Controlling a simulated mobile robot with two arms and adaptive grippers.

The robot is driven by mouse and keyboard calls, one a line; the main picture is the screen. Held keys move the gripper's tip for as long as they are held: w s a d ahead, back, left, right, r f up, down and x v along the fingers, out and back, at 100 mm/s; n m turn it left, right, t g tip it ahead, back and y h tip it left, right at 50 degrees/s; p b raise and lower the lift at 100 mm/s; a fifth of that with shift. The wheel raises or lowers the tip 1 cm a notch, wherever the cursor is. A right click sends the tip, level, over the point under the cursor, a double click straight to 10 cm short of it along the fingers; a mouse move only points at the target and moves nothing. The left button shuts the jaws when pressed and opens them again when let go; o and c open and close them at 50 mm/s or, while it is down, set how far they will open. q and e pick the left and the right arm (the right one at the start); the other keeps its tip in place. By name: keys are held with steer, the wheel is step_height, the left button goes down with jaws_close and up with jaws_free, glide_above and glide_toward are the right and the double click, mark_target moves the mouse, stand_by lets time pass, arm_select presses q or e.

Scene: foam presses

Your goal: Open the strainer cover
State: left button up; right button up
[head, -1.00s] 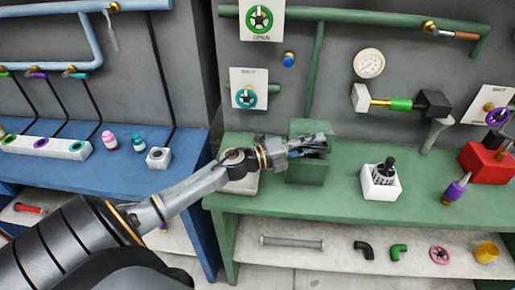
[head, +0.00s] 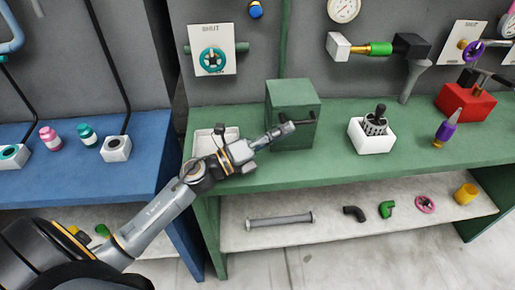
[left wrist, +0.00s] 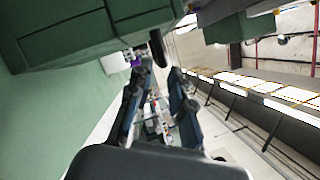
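The strainer is a green box (head: 292,100) on the green bench, and its cover looks closed. A dark handle (head: 311,118) sticks out at its front, and a dark bar (left wrist: 158,47) beside the green body (left wrist: 90,32) in the left wrist view looks like this handle. My left gripper (head: 287,128) is in front of the box, close to the handle. In the left wrist view its two fingers (left wrist: 160,72) are apart, with the bar's end near the gap between the tips. I cannot tell whether they touch. My right gripper is not in view.
A white tray (head: 202,149) lies left of the box, behind my left arm. A white holder (head: 360,139) with a dark basket (head: 376,122) stands to the right. A purple tool (head: 446,131) and red block (head: 467,103) are farther right. The shelf below holds pipe parts.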

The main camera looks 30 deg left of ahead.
arm_select(q)
steer(key=shift+b+v, duration=0.65)
steer(key=shift+v, duration=2.2)
